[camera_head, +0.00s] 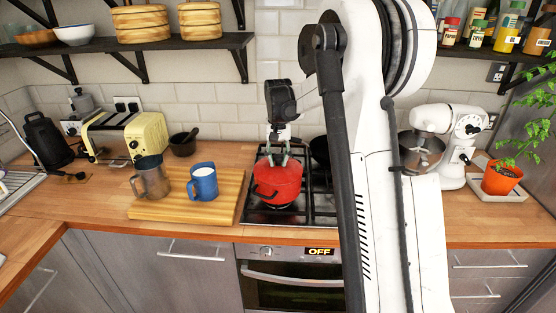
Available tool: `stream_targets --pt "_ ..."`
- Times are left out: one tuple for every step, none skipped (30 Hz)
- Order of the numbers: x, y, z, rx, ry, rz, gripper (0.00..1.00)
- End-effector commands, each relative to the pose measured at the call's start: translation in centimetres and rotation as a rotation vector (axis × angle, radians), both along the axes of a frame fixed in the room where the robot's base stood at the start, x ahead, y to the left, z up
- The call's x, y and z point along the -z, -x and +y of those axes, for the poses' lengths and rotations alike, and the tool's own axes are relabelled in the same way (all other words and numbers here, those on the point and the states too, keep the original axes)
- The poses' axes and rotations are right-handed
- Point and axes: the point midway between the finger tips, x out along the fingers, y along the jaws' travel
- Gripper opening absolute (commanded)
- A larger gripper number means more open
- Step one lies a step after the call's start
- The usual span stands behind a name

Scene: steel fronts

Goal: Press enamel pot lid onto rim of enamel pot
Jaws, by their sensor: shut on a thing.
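The red enamel pot (280,195) stands on the left part of the black gas hob, with a dark curved handle on its front. Its lid (265,172) looks red too and sits at the top of the pot. At this size I cannot tell whether the lid rests fully on the rim or slightly above it. My gripper (278,160) points down from above, with its fingers shut on the lid at the top middle. The fingers hide the lid's knob and part of the far rim.
A wooden board (224,203) with a blue mug (203,182) and a grey-brown jug (152,178) lies left of the hob. A shelf (190,44) hangs above left.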

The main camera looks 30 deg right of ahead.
Motion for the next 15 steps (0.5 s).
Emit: stream_targets --pt "0.15 0.00 0.00 0.000 0.000 0.000 0.00" --pt "0.21 0.00 0.00 0.000 0.000 0.000 0.00" --pt "0.29 0.00 0.00 0.000 0.000 0.000 0.00" --pt "0.34 0.00 0.00 0.000 0.000 0.000 0.00" --pt "0.40 0.00 0.00 0.000 0.000 0.000 0.00" --pt "0.47 0.00 0.00 0.000 0.000 0.000 0.00" --pt "0.53 0.00 0.00 0.000 0.000 0.000 0.00" --pt "0.49 -0.01 0.00 0.000 0.000 0.000 0.00" --pt "0.45 0.00 0.00 0.000 0.000 0.000 0.00" --pt "0.45 0.00 0.00 0.000 0.000 0.000 0.00" --pt "0.44 0.00 0.00 0.000 0.000 0.000 0.00" --pt "0.44 0.00 0.00 0.000 0.000 0.000 0.22" --pt "0.44 0.00 0.00 0.000 0.000 0.000 0.26" --pt "0.44 0.00 0.00 0.000 0.000 0.000 0.30" --pt "0.44 0.00 0.00 0.000 0.000 0.000 0.36"
